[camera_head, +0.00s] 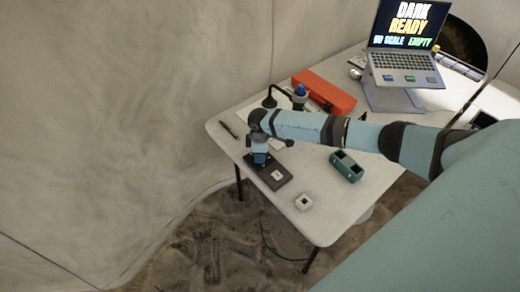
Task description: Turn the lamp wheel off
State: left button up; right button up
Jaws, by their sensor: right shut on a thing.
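My right arm reaches in from the right over the white table. Its gripper (260,160) points down at the back left end of a flat dark box (273,177) with a small white label. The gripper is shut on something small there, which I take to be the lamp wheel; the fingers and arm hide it. A curved black lamp-like neck (270,97) stands behind my forearm, its lower part hidden. I cannot tell whether a lamp is lit. My left gripper is out of view.
An orange case (325,91) lies at the back, near a blue-topped object (300,91). A laptop (405,45) on a stand reads "DARK READY" and "NO SCALE EMPTY". A teal device (346,166) and a small white block (303,202) lie near the front edge. A dark pen (228,130) lies left.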

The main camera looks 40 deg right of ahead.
dwell(0.4)
jog(key=o, duration=0.9)
jog(key=shift+r, duration=0.15)
notch_tip(320, 180, up, 14)
jog(key=shift+f, duration=0.2)
jog(key=shift+a, duration=0.1)
